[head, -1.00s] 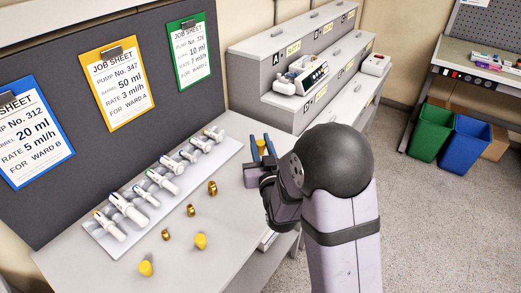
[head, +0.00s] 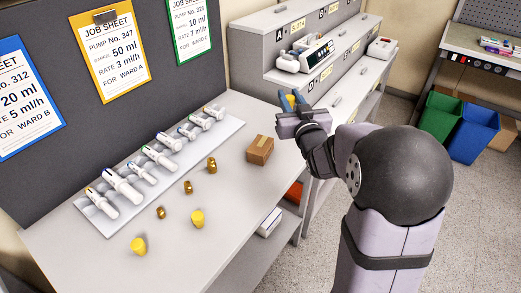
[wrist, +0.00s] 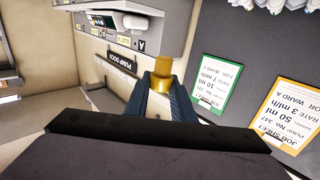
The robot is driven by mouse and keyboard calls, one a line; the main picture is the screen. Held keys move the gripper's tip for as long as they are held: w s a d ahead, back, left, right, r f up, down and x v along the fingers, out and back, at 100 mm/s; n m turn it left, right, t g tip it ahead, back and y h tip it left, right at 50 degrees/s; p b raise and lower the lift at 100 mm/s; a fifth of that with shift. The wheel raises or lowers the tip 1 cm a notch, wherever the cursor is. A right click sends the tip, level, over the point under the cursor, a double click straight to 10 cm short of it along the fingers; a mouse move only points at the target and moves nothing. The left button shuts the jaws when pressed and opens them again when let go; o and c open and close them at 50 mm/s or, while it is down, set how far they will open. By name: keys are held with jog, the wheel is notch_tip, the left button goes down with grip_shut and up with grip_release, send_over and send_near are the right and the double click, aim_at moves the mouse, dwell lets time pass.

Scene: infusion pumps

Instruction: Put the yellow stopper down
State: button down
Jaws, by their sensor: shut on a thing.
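My gripper (head: 291,102) is raised off the right end of the grey table, in front of the shelf unit. In the wrist view its two blue-grey fingers (wrist: 162,98) are shut on a yellow stopper (wrist: 163,67), which sticks out past the fingertips. In the head view the held stopper is mostly hidden by the fingers. Two other yellow stoppers stand on the table near its front edge, one at the left (head: 138,246) and one to its right (head: 198,219).
A brown box (head: 260,150) sits at the table's right end. The shelf unit (head: 250,70) holds a white pump (head: 293,59). The table's front right is clear.

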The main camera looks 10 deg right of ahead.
aim_at(261, 143)
jog(key=w+a+f+n+g+y, duration=0.1)
jog(key=a+f+n+y, duration=0.1)
jog(key=a+n+y, duration=0.35)
jog(key=shift+m+y, duration=0.45)
jog(key=shift+m, duration=0.2)
jog(key=shift+a+f+p, duration=0.1)
jog(key=shift+a+f, duration=0.3)
jog(key=shift+f, duration=1.25)
jog(key=shift+a+f+p, duration=0.1)
jog(key=shift+a+f, duration=0.3)
jog(key=shift+f, duration=1.2)
jog(key=shift+a+f+p, duration=0.1)
jog(key=shift+a+f, duration=0.3)
jog(key=shift+f, duration=1.25)
jog(key=shift+f, duration=0.1)
jog(key=shift+f, duration=0.15)
jog(key=c, duration=1.5)
grip_release()
